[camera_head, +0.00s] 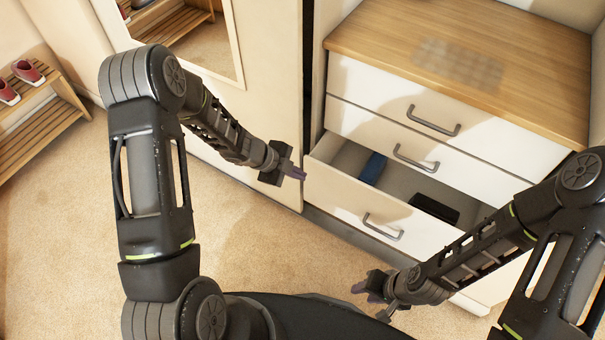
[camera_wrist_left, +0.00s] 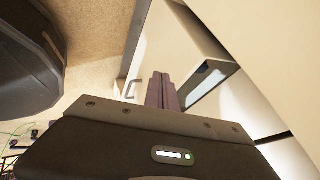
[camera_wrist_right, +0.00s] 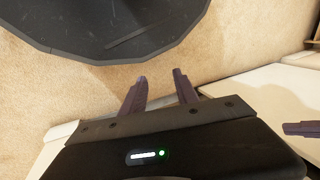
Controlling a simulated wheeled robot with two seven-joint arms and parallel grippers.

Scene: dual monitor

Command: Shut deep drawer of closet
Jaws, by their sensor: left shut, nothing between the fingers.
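The closet's bottom deep drawer (camera_head: 330,190) is pulled out, with a grey handle (camera_head: 383,228) on its white front. A blue item (camera_head: 373,167) and a black item (camera_head: 434,208) lie inside it. The open drawer also shows in the left wrist view (camera_wrist_left: 208,80). My left gripper (camera_head: 303,173) is shut and empty, close to the drawer's left front corner; I cannot tell if it touches. My right gripper (camera_head: 361,288) is in front of the drawer, below its handle. Its fingers stand apart with nothing between them in the right wrist view (camera_wrist_right: 158,82).
Two upper drawers, the top one (camera_head: 400,112) and the middle one (camera_head: 430,152), are shut under a wooden top (camera_head: 470,50). A cream panel (camera_head: 275,60) stands left of the drawers. A shoe rack (camera_head: 45,130) is at far left. The carpet (camera_head: 255,245) before the drawer is free.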

